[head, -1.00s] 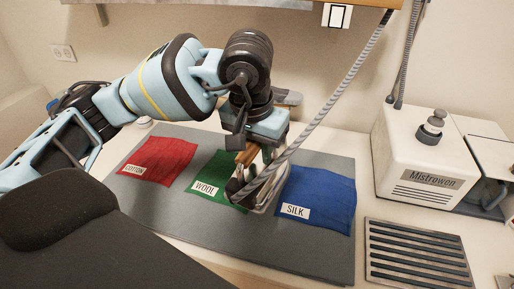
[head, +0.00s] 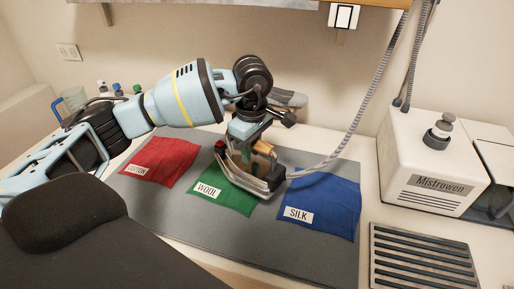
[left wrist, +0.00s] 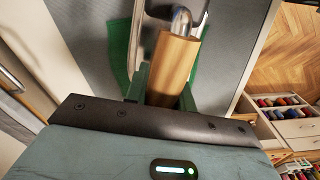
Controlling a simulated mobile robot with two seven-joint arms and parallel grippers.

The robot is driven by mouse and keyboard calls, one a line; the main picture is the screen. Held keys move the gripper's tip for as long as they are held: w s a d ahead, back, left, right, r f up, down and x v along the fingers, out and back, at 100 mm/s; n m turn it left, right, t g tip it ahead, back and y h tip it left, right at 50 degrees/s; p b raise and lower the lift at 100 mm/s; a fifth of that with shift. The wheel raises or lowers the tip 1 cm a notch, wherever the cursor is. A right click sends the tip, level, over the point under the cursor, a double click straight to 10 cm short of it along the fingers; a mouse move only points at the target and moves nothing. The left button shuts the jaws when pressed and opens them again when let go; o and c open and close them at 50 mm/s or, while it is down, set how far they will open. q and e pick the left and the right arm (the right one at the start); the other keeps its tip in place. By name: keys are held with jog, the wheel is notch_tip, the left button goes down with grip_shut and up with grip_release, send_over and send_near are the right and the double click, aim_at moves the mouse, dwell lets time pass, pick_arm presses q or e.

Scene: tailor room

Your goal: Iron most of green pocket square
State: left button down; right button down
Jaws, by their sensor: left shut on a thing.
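The green pocket square (head: 222,198), labelled WOOL, lies on the grey ironing mat (head: 190,222) between the red COTTON square (head: 160,160) and the blue SILK square (head: 325,205). My left gripper (head: 258,146) is shut on the wooden handle of the iron (head: 250,180). The iron is over the back and right part of the green square and hides it there. I cannot tell whether its sole touches the cloth. In the left wrist view the wooden handle (left wrist: 172,68) sits between the fingers, with green cloth (left wrist: 119,45) beyond. My right gripper is out of view.
A grey hose (head: 362,105) runs from the iron up to the right. The white Mistrowen steam unit (head: 425,160) and a slatted metal rest (head: 425,262) stand right of the mat. The front of the mat is clear.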

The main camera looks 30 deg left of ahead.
aim_at(243, 167)
pick_arm(q)
jog(key=a+n, duration=0.1)
jog(key=w+a+f+n, duration=0.1)
jog(key=n, duration=0.1)
jog(key=shift+w+f+n, duration=0.1)
jog(key=shift+f+n, duration=0.15)
jog(key=shift+n, duration=0.05)
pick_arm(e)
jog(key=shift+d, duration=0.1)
pick_arm(q)
jog(key=shift+f, duration=0.35)
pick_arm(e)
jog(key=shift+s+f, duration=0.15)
pick_arm(q)
jog(key=shift+f+b, duration=0.4)
jog(key=shift+f, duration=0.35)
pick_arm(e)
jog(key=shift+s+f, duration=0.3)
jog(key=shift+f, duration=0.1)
pick_arm(q)
jog(key=shift+f, duration=0.5)
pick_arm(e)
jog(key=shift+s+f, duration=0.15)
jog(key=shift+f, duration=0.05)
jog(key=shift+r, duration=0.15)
